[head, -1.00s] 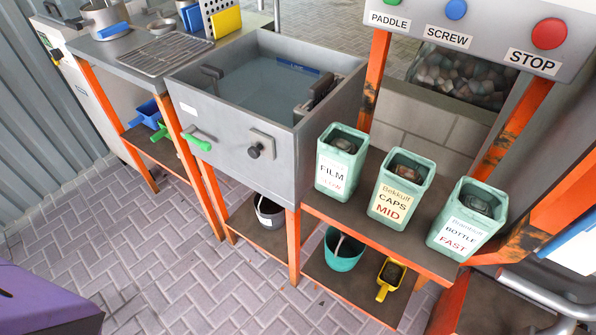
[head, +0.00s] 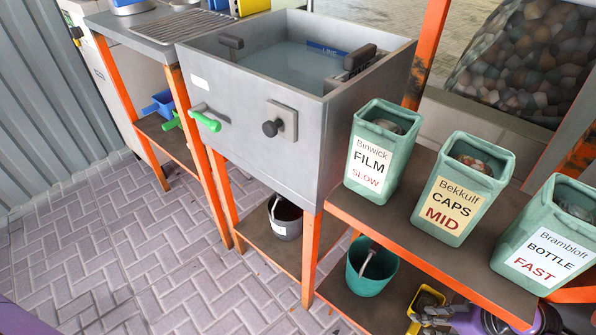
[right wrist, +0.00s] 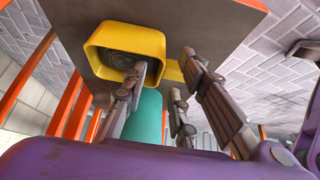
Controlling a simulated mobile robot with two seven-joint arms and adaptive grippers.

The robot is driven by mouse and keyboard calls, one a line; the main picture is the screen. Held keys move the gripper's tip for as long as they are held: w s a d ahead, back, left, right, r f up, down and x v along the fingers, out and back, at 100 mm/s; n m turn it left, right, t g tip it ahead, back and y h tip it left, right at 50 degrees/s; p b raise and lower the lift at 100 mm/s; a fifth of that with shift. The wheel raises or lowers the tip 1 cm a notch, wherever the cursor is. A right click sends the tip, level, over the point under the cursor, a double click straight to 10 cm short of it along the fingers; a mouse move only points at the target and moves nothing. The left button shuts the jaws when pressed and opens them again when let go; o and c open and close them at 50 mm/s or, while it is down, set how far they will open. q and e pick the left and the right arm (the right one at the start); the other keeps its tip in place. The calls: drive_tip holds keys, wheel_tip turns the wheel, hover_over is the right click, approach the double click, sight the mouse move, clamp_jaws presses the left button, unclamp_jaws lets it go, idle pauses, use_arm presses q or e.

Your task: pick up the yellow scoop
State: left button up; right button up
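The yellow scoop (head: 428,298) lies on the lower shelf of the orange-framed bench, at the bottom right of the head view. Dark material shows in its bowl. In the right wrist view the scoop (right wrist: 152,44) fills the upper middle, and its handle extends right from the bowl. My right gripper (head: 434,320) is at the scoop's handle side in the head view. In the right wrist view its fingers (right wrist: 163,78) are spread apart, with part of the handle showing between them; I cannot tell whether they touch it. My left gripper is not in view.
A teal bucket (head: 371,272) stands left of the scoop, and a grey bucket (head: 285,216) stands further left. Above is a shelf edge (head: 440,268) with three labelled green bins, including the FILM bin (head: 371,165). An orange post (head: 311,258) rises left of the teal bucket.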

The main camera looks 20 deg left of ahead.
drive_tip(key=x, duration=0.2)
drive_tip(key=shift+a+f+b, duration=0.1)
drive_tip(key=shift+f+b, duration=0.2)
clamp_jaws()
drive_tip(key=shift+r, duration=0.15)
